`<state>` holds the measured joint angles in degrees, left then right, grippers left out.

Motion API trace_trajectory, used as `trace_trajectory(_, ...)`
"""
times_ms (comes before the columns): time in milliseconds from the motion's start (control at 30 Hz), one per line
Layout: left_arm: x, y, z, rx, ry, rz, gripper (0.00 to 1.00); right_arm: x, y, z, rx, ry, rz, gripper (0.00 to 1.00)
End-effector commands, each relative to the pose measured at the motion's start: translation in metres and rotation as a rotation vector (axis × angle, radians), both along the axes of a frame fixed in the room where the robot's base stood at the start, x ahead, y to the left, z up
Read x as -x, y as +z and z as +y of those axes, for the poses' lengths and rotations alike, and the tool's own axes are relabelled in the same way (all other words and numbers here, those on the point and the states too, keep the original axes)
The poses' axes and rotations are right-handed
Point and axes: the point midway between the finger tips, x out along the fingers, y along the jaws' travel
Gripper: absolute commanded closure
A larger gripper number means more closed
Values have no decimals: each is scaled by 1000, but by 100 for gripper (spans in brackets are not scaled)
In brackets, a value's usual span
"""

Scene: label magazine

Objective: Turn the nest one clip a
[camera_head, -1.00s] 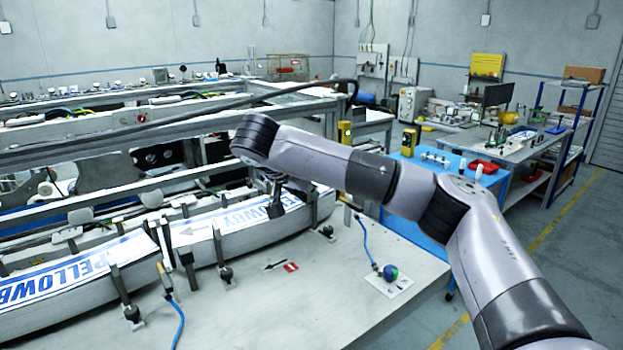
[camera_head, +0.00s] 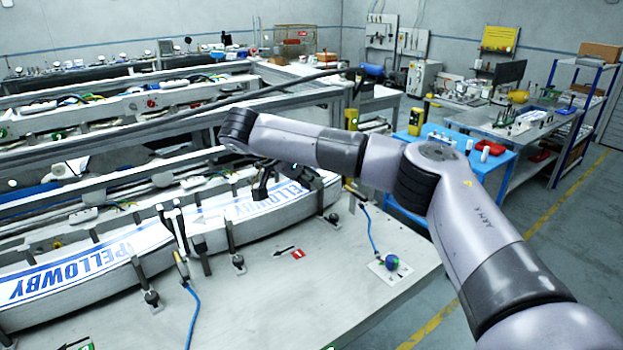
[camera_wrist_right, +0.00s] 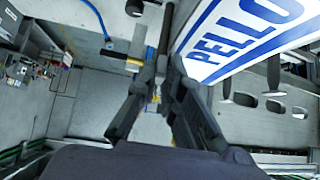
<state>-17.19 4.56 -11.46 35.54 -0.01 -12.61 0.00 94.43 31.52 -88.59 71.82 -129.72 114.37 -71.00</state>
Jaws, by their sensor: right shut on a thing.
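The nest, a long curved pale trough (camera_head: 185,262), runs along the front of the bench. Two white labels with blue PELLOWBY print lie in it, one at the left (camera_head: 85,265) and one at the right (camera_head: 240,207). Upright dark clips with black knobs stand along its front edge, such as the middle clip (camera_head: 237,260) and left clip (camera_head: 150,298). My right gripper (camera_head: 263,186) is over the right label. In the wrist view its fingers (camera_wrist_right: 160,88) are shut on a dark rod-like clip (camera_wrist_right: 163,45); which clip is unclear. My left gripper is not in view.
Metal rails (camera_head: 160,135) cross behind the nest. The front of the bench (camera_head: 270,305) is mostly clear.

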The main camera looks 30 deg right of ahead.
Motion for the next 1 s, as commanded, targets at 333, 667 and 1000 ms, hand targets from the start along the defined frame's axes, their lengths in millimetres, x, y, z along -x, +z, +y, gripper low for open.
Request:
trace_trajectory(333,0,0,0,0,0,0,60,0,0,0,-1,0,0,77)
trace_trajectory(667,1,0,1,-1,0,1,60,0,0,0,0,0,0,72)
trace_trajectory(1000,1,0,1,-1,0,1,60,4,31,28,3,4,-6,72)
